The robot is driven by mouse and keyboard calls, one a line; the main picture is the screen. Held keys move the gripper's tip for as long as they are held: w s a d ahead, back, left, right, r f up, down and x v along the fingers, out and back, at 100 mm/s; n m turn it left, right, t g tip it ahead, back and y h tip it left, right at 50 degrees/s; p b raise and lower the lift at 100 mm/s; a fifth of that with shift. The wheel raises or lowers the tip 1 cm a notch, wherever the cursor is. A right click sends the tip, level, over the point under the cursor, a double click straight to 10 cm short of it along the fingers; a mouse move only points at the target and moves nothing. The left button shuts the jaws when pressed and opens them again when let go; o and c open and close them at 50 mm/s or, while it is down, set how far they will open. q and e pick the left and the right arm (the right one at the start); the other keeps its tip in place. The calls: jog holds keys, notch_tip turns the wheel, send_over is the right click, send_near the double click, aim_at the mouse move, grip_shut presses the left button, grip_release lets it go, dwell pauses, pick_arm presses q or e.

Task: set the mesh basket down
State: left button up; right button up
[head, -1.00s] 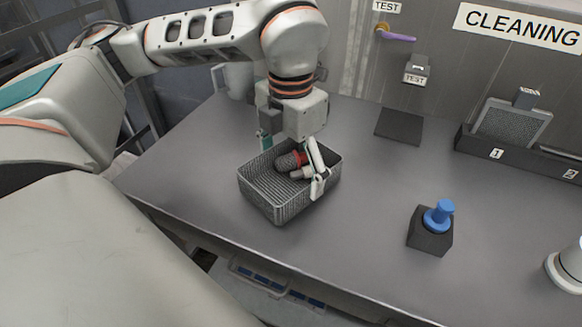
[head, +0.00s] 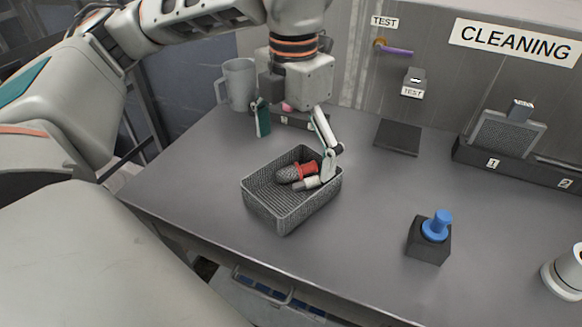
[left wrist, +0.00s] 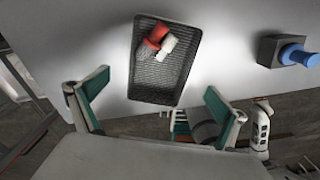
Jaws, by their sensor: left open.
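The grey mesh basket (head: 270,207) sits upright on the table, with a grey-and-red part (head: 290,174) and a white-and-grey part (head: 312,183) inside it. The basket also shows in the left wrist view (left wrist: 155,95). My left gripper (head: 295,146) is open and empty, above and behind the basket. Its green-padded fingers are spread wide; one stands over the table left of the basket, the other shows near the basket's back right corner. In the left wrist view the fingers (left wrist: 158,108) are apart with the basket beyond them. My right gripper does not show in the head view.
The grey table (head: 370,220) has free room around the basket. A black block with a blue knob (head: 430,240) stands to the right. A grey mug (head: 238,84) stands at the back left. A flat dark pad (head: 397,137) and a dark rack (head: 500,164) lie further back.

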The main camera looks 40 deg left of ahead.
pick_arm(q)
jog(key=shift+r+p, duration=0.3)
jog(key=shift+r, duration=1.9)
